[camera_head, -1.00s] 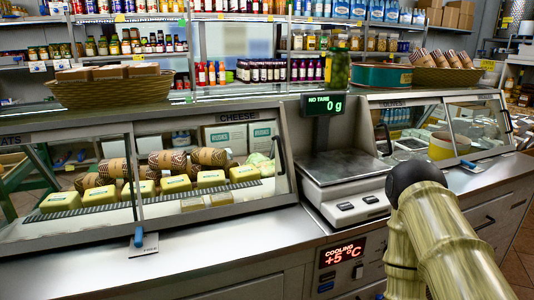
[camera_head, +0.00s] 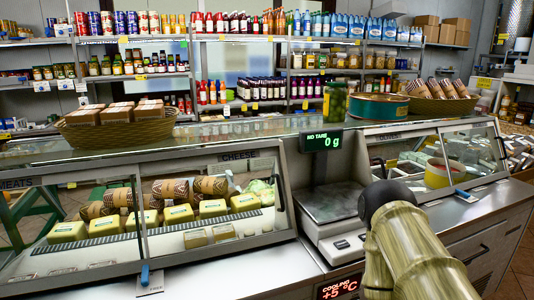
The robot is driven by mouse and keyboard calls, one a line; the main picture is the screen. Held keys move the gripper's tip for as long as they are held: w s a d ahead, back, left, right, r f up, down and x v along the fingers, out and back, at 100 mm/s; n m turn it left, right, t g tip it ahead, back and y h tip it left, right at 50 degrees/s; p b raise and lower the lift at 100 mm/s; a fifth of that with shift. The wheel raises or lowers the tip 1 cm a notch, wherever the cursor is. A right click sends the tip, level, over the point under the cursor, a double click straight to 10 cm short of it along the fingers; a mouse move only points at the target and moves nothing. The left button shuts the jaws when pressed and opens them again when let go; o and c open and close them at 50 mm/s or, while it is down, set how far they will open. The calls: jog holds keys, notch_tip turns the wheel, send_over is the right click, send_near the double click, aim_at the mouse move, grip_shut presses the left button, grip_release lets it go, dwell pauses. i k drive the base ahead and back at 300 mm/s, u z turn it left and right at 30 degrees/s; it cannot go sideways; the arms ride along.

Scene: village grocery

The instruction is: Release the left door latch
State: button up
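The glass-fronted counter case stands at left, marked CHEESE (camera_head: 238,155) and MEATS (camera_head: 16,183). Its glass front (camera_head: 85,225) has a dark upright frame, with a small blue latch (camera_head: 145,275) at its foot, above a small tag (camera_head: 150,291). The latch looks upright; whether it is fastened I cannot tell. Cheese blocks and wrapped rolls lie behind the glass. My arm's pale link with a black joint fills the lower right, in front of the counter. My gripper is out of view.
A scale (camera_head: 332,203) reading 0 g stands right of the case. The OLIVES case (camera_head: 435,150) is farther right, with another blue piece (camera_head: 466,196) at its front. A basket of packages (camera_head: 118,128) and a jar (camera_head: 335,101) stand on top. The steel ledge (camera_head: 225,270) before the cheese case is clear.

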aim_at(145, 282)
jog(key=u, duration=0.2)
jog(key=k, duration=0.7)
jog(key=u, duration=1)
jog(key=i, duration=0.5)
